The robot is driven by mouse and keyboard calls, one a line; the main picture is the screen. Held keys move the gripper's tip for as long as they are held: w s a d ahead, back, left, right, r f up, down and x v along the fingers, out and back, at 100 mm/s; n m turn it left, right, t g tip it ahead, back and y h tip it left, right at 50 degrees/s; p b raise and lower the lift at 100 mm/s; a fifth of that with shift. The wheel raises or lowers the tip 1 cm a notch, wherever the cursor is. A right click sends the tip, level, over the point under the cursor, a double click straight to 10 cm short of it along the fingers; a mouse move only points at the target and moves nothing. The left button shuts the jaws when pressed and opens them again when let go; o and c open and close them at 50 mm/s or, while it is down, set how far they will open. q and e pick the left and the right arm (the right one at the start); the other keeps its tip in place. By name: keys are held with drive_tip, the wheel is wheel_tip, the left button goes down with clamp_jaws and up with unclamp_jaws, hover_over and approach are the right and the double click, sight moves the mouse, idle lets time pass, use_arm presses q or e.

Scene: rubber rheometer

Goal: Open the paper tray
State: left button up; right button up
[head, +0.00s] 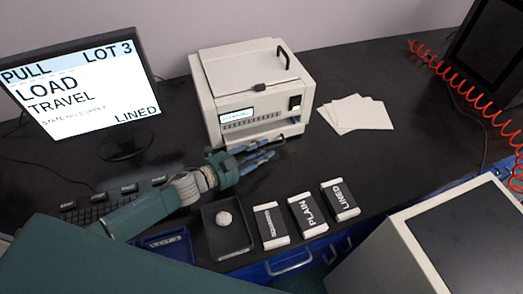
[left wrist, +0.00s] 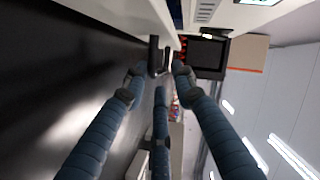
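The white printer (head: 250,88) stands at the back of the dark table. Its paper tray front is low on the body, just behind my left gripper, and is partly hidden by the fingers. My left gripper (head: 262,156) reaches in from the left, its fingers pointing along the printer's lower front. In the left wrist view my left gripper (left wrist: 158,76) has its blue fingers spread, with a small dark handle (left wrist: 154,55) at the gap between the tips. I cannot tell whether they touch it. My right gripper is not in view.
A monitor (head: 75,85) and keyboard (head: 95,212) are at the left. A black tray (head: 236,248) with a white lump and three labelled packs (head: 306,214) lie in front. Loose paper sheets (head: 357,114) lie right of the printer. A red coiled cable (head: 462,90) hangs at the right.

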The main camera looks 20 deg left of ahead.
use_arm(q)
drive_tip(key=shift+f, duration=0.1)
drive_tip(key=shift+s+a, duration=0.2)
drive_tip(key=shift+s, duration=0.05)
drive_tip(key=v, duration=1.1)
drive_tip(key=shift+s, duration=0.2)
